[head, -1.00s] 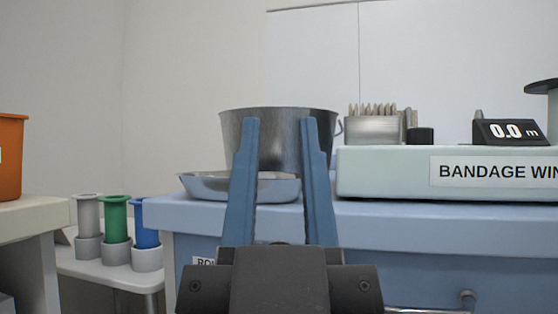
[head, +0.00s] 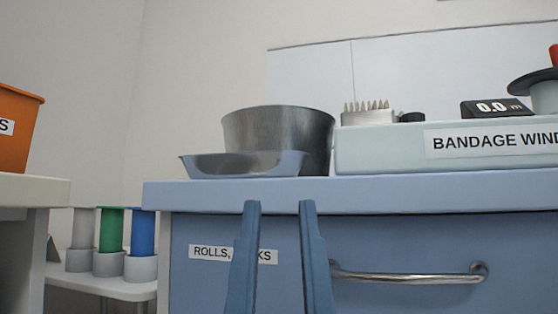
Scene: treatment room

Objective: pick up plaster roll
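I cannot make out a plaster roll in this view. My gripper (head: 279,206) is open and empty, its two blue fingers apart and pointing up in the picture. A label reading "ROLLS, …KS" (head: 208,252) on the drawer is partly hidden by the left finger. A shallow metal tray (head: 240,165) and a steel bowl (head: 285,128) stand on the worktop above; their insides are hidden from this low angle.
The drawer has a metal handle (head: 410,278). A bandage winding unit (head: 385,148) with a "0.0 m" display (head: 497,108) stands on the worktop. Grey, green (head: 111,230) and blue spools stand on a low shelf (head: 110,288) at left. An orange bin (head: 18,130) sits further left.

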